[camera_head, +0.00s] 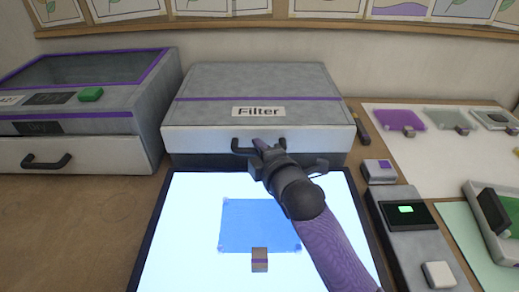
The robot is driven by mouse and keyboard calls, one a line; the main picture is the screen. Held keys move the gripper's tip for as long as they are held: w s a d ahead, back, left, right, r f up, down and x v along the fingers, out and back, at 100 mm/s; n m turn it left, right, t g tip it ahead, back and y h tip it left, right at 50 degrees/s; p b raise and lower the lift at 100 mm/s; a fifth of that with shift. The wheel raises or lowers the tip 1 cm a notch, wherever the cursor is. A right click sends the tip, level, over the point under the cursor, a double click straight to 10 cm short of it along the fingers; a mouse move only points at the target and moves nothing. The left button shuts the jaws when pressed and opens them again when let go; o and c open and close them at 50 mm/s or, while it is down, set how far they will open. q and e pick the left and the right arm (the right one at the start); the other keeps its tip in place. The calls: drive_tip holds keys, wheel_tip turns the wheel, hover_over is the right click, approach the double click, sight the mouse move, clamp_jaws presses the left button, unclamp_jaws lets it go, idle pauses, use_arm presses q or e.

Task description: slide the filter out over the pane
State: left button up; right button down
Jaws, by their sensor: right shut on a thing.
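The grey box labelled "Filter" (258,112) stands at the back centre. It has a white front with a dark handle (281,141). My right gripper (262,146), on a purple arm from the lower right, is shut on this handle; its fingers partly hide it. A blue pane (260,222) lies flat on the lit white panel (180,222) in front of the box. A small brown and purple block (259,259) sits at its front edge. The filter itself does not show. My left gripper is not in view.
A grey machine with a glass lid and a drawer (72,155) stands at the left. At the right are a small screen device (404,210), a green-padded tray (495,215) and a white sheet (415,150) with purple and grey panes. The wooden bench at lower left is clear.

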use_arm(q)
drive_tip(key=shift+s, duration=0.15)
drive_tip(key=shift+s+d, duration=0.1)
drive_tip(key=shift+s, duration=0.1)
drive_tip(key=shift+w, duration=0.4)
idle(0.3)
